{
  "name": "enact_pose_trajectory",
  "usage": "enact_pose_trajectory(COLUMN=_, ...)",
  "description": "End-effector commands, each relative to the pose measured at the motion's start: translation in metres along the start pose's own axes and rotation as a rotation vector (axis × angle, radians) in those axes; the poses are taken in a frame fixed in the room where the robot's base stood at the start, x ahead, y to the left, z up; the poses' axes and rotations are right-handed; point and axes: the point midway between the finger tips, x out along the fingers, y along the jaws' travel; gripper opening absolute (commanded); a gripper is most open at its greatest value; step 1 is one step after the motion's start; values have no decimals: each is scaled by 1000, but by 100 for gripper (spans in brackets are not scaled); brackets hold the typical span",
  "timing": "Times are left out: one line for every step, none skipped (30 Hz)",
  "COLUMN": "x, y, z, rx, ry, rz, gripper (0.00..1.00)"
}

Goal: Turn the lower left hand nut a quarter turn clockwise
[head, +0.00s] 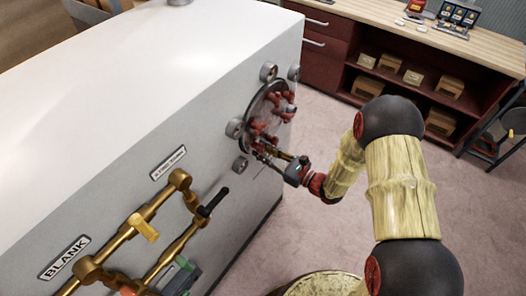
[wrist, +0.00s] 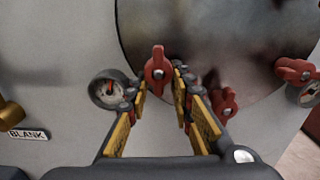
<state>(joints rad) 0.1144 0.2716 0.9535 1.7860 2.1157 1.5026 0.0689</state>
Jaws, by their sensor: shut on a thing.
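A round metal cover (head: 266,112) with several red wing nuts is on the side of the grey-white casing, seen obliquely in the head view. In the wrist view the cover (wrist: 200,40) fills the upper part. My gripper (wrist: 160,82) has its yellow-padded fingers on either side of a red wing nut (wrist: 157,68) at the cover's lower left edge. It is shut on this nut, whose wing points roughly up. A second red wing nut (wrist: 225,103) sits right of the fingers, and a third (wrist: 296,70) further right. In the head view my gripper (head: 268,151) reaches the cover's lower edge.
Brass pipes (head: 145,225) with a black handle (head: 214,202) run along the casing at lower left. Open carpet (head: 320,190) lies beside the casing.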

Motion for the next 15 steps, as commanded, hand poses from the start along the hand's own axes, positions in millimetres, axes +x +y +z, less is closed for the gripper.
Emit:
enact_pose_trajectory(x=-1, y=4, z=-3, rx=5, ry=5, rz=5, gripper=0)
enact_pose_trajectory(x=-1, y=4, z=-3, rx=5, ry=5, rz=5, gripper=24)
enact_pose_trajectory(x=-1, y=4, z=-3, rx=4, ry=4, rz=5, gripper=27)
enact_pose_trajectory(x=-1, y=3, z=-2, rx=4, ry=4, rz=5, gripper=28)
enact_pose_trajectory(x=-1, y=3, z=-2, rx=4, ry=4, rz=5, gripper=30)
enact_pose_trajectory(x=0, y=3, z=-2, rx=3, ry=3, rz=4, gripper=32)
enact_pose_trajectory(x=0, y=3, z=-2, rx=3, ry=3, rz=4, gripper=34)
enact_pose_trajectory(x=0, y=2, z=-2, rx=2, ry=3, rz=4, gripper=36)
enact_pose_trajectory(x=0, y=2, z=-1, rx=2, ry=2, rz=3, gripper=38)
enact_pose_trajectory(x=0, y=2, z=-1, rx=1, ry=2, rz=3, gripper=40)
enact_pose_trajectory(x=0, y=2, z=-1, rx=1, ry=2, rz=3, gripper=40)
enact_pose_trajectory(x=0, y=1, z=-1, rx=1, ry=1, rz=2, gripper=40)
enact_pose_trajectory(x=0, y=1, z=-1, rx=1, ry=1, rz=2, gripper=40)
enact_pose_trajectory(x=0, y=1, z=-1, rx=0, ry=1, rz=2, gripper=40)
enact_pose_trajectory(x=0, y=1, z=0, rx=0, ry=1, rz=2, gripper=40)
